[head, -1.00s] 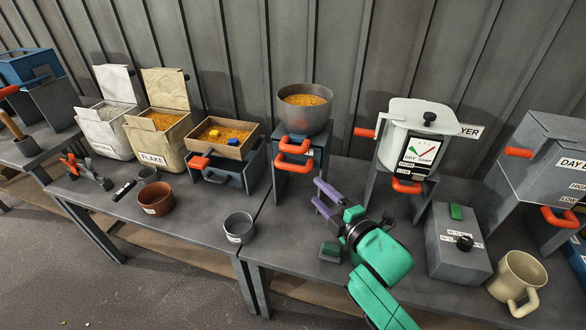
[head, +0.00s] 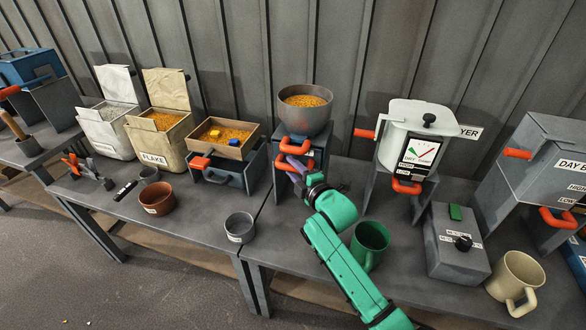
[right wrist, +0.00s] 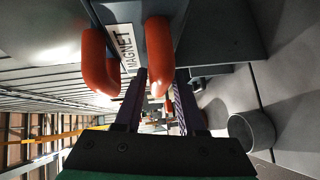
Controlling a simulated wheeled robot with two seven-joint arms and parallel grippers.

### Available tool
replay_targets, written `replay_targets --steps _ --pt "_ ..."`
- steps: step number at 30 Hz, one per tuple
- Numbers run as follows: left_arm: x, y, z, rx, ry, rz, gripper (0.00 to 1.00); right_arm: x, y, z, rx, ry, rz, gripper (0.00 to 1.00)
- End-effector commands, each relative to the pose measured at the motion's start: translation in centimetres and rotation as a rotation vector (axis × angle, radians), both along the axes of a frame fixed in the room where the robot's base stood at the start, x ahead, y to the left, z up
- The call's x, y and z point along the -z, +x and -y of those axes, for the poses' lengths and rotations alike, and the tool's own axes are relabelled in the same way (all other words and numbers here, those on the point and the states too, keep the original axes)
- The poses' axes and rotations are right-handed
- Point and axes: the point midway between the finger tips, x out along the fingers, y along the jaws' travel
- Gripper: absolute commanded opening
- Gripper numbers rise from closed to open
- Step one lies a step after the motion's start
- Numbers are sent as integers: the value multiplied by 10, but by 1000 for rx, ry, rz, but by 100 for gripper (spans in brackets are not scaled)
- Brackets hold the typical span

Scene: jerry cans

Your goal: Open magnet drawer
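The magnet drawer unit (head: 318,158) is a dark grey box under a bowl of orange grains on the middle table. It has two orange handles, an upper one (head: 296,147) and a lower one partly hidden behind my gripper. In the right wrist view its "MAGNET" label (right wrist: 125,46) shows between the two handles. My right gripper (head: 291,163) is at the front of the unit. In the right wrist view its purple fingers are apart, with one orange handle (right wrist: 158,55) ahead between them; contact cannot be told. My left gripper is not in view.
The bowl (head: 305,108) stands on top of the unit. A green mug (head: 371,243) stands beside my right forearm. A grey cup (head: 239,227) stands front left, a drawer with a tray (head: 224,165) left, and a white dryer (head: 410,135) right.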

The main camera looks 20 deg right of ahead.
Motion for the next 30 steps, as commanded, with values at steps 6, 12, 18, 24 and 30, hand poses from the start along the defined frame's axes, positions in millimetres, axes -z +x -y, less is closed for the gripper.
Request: replay_targets --steps 6,12,18,24,30 --pt "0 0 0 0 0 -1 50 0 0 0 0 0 -1 0" --pt "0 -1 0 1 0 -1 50 0 0 0 1 0 -1 0" --pt "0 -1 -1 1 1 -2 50 1 0 0 1 0 -1 0" --pt "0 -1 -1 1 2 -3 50 1 0 0 1 -1 -2 0" --pt "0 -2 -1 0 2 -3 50 1 -1 0 1 -1 -2 0"
